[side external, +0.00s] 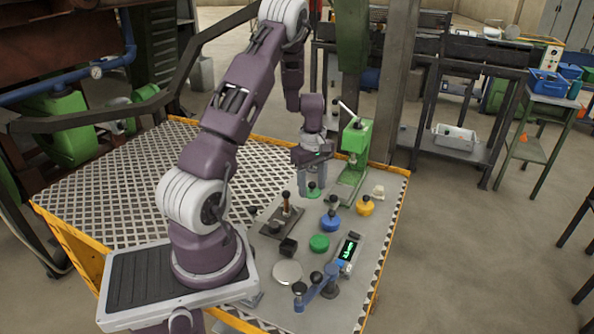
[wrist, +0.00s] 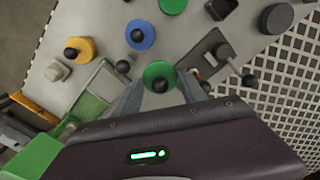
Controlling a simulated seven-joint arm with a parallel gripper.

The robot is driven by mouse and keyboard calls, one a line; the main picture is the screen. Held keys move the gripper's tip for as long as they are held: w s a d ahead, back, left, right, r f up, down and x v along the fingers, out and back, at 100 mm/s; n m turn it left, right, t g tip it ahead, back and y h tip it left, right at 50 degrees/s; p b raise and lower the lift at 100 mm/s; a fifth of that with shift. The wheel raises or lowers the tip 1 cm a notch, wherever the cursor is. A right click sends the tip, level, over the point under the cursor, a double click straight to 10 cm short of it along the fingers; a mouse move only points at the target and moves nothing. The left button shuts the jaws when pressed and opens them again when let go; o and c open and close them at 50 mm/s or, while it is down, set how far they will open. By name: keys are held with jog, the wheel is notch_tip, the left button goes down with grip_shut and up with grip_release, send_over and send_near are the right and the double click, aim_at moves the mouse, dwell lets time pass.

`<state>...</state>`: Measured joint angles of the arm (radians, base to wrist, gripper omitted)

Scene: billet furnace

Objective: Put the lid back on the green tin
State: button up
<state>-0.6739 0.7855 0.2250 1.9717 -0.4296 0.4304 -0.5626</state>
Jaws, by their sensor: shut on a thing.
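The green lid with a dark ball knob (side external: 314,193) is between the fingers of my gripper (side external: 312,186), near the back of the grey worktop. In the wrist view the lid (wrist: 154,70) shows between the fingertips of my gripper (wrist: 160,88), which is shut on it. I cannot tell exactly how high the lid is above the surface. The green tin (side external: 319,243) stands on the worktop in front of the gripper, apart from the lid, with no knob on top. Part of the tin (wrist: 172,5) shows at the top edge of the wrist view.
A blue tin (side external: 331,223) and a yellow tin (side external: 365,207) with knobbed tops stand right of the gripper. A green press (side external: 355,150) is close behind. A lever fixture (side external: 283,222), dark block (side external: 288,248), display unit (side external: 347,252) and blue clamp (side external: 318,289) surround the green tin.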

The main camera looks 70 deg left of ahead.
send_near(320, 241)
jog(key=shift+d, duration=0.1)
jog(key=shift+f, duration=3.1)
jog(key=shift+f, duration=0.15)
jog(key=o, duration=1.9)
jog(key=shift+r, duration=3.55)
